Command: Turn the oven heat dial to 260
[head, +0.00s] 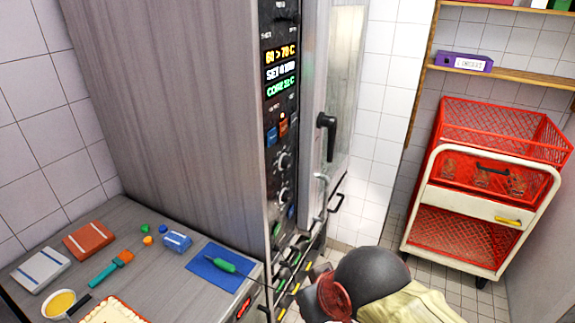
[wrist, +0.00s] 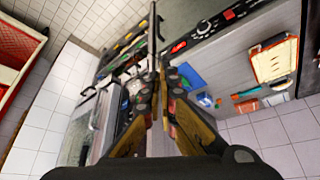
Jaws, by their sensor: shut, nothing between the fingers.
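The oven (head: 170,110) is a tall grey steel unit in the middle of the head view. Its narrow control panel carries a lit display (head: 281,70) with an orange line that seems to read 60 > 70 C, a white "SET" line too blurred to read surely, and a green "CORE" line. Below are an upper round dial (head: 283,161) and a lower round dial (head: 281,195); their labels and pointer settings are too small to read. My gripper (wrist: 154,78) is shut and empty in the wrist view. In the head view it is low, below and apart from both dials.
The oven door has a black handle (head: 327,136). A cart (head: 427,190) with red baskets stands right. Tiled floor lies between.

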